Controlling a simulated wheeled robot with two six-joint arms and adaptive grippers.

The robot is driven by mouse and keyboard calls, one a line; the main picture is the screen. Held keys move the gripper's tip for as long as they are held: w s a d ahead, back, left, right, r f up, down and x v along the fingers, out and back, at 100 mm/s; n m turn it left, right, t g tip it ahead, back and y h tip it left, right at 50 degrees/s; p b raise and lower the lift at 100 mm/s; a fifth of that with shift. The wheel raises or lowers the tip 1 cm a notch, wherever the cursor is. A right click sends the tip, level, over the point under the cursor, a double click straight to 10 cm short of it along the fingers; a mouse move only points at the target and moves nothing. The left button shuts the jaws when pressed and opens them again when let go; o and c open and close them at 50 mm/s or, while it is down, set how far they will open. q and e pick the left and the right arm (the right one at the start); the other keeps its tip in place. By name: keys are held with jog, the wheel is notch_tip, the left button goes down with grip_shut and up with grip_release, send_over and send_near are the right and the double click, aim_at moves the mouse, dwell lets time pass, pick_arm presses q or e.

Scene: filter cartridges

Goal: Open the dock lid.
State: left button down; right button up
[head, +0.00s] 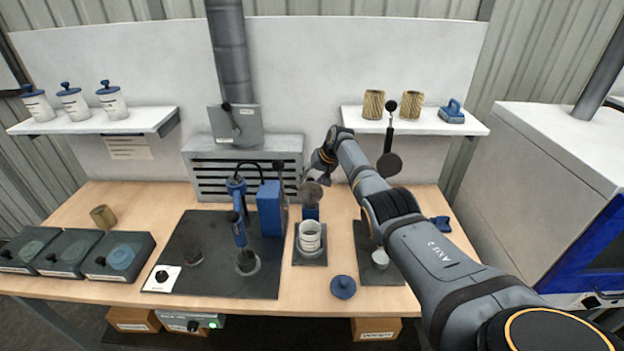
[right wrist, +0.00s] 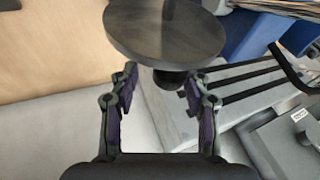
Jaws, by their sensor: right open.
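The dock is a dark base (head: 309,259) holding a white ribbed cup (head: 310,238), with a blue post (head: 311,213) behind it. Its lid appears to be the grey round disc (head: 313,191) above the post, raised off the cup and tilted up. In the right wrist view the round disc (right wrist: 165,30) is close ahead, with a dark knob at its lower edge between the fingertips. My right gripper (head: 323,165) is just behind the disc in the head view. Its fingers (right wrist: 158,80) are apart; contact with the knob is unclear. My left gripper is out of view.
A slatted grey vent box (head: 243,165) and a blue machine (head: 270,208) stand left of the gripper. A dark disc on a rod (head: 390,164) is to the right, below the shelf (head: 425,122). A blue knobbed cap (head: 343,287) lies in front.

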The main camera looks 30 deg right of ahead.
jog(key=shift+w+a+f, duration=0.1)
jog(key=shift+w, duration=0.05)
jog(key=v, duration=1.2)
